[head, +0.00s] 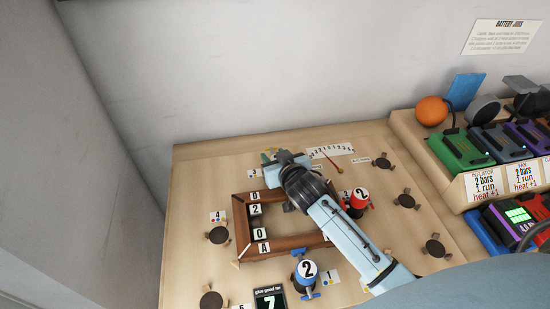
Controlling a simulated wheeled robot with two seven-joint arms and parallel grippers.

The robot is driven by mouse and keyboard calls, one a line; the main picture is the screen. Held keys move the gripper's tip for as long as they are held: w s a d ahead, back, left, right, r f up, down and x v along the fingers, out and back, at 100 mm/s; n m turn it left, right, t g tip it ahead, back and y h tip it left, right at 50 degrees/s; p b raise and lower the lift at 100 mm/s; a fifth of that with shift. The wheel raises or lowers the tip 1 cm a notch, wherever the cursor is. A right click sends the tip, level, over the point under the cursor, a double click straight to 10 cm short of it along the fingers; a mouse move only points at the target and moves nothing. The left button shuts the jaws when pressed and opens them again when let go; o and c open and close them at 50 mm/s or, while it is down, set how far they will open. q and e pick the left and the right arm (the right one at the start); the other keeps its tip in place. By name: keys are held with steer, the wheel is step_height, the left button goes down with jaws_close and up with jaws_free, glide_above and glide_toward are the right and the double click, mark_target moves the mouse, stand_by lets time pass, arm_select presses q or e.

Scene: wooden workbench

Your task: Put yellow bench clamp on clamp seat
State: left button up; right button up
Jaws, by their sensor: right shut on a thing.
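My right gripper (283,163) is over the back side of the wooden frame (277,247), its arm reaching in from the lower right. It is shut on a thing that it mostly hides. A small yellow and green bit (268,154) shows just beyond the fingers; I take it for part of the yellow bench clamp, no more of which shows. Dark round seats (405,200) lie around the frame; I cannot tell which is the clamp seat. My left gripper is out of view.
More dark seats are at the right (433,247) and left (218,235). A small dark display (269,299) reading 7 stands at the front. A raised shelf (441,172) with coloured devices and an orange ball (431,110) borders the right. The back left bench top is clear.

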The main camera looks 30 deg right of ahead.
steer(key=shift+r, duration=0.15)
steer(key=o, duration=1.2)
steer(key=shift+f, duration=0.2)
steer(key=shift+r, duration=0.1)
steer(key=shift+r, duration=0.15)
steer(key=p+v, duration=0.1)
steer(key=v, duration=1.1)
steer(key=shift+p, duration=0.4)
